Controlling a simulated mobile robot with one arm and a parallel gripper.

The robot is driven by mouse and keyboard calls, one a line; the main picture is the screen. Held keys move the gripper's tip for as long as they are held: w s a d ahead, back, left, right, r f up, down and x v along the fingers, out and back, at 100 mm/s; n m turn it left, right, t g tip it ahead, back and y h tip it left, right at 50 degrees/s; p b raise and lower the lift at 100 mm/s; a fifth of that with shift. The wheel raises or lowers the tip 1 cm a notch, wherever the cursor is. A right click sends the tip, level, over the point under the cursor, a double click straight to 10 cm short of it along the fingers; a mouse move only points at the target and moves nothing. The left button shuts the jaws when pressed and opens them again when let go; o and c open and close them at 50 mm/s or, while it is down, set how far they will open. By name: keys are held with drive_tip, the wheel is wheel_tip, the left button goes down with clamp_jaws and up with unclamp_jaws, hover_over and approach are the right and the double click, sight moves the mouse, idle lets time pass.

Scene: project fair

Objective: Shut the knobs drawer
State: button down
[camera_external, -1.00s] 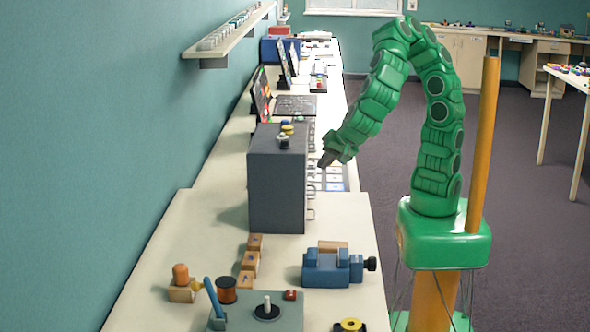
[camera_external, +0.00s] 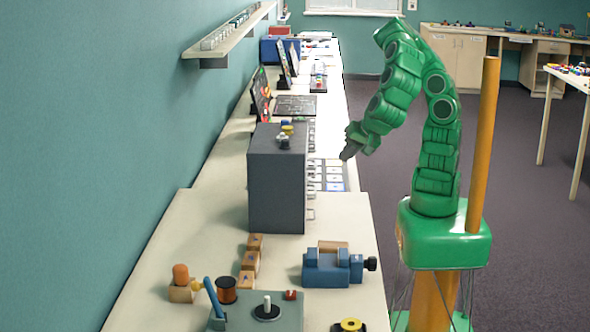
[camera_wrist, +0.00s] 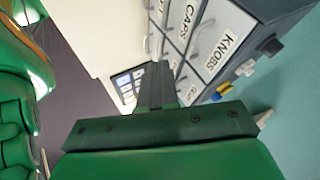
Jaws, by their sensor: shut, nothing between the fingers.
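The grey drawer cabinet (camera_external: 277,185) stands on the long bench, its drawer fronts facing right towards my arm. In the wrist view the knobs drawer (camera_wrist: 228,42), labelled KNOBS, is at the upper right, beside the caps drawer (camera_wrist: 184,20). In the external view the drawer fronts are seen nearly edge-on. My gripper (camera_external: 346,155) is shut and empty, to the right of the cabinet and apart from it. Its fingers (camera_wrist: 156,82) point towards the drawer fronts in the wrist view.
Small coloured parts (camera_external: 286,131) sit on top of the cabinet. A blue vise (camera_external: 330,268) and wooden blocks (camera_external: 250,261) are on the bench nearer the camera. A panel of light squares (camera_external: 331,172) lies on the bench beyond the cabinet.

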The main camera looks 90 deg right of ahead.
drive_tip(key=shift+v, duration=2.4)
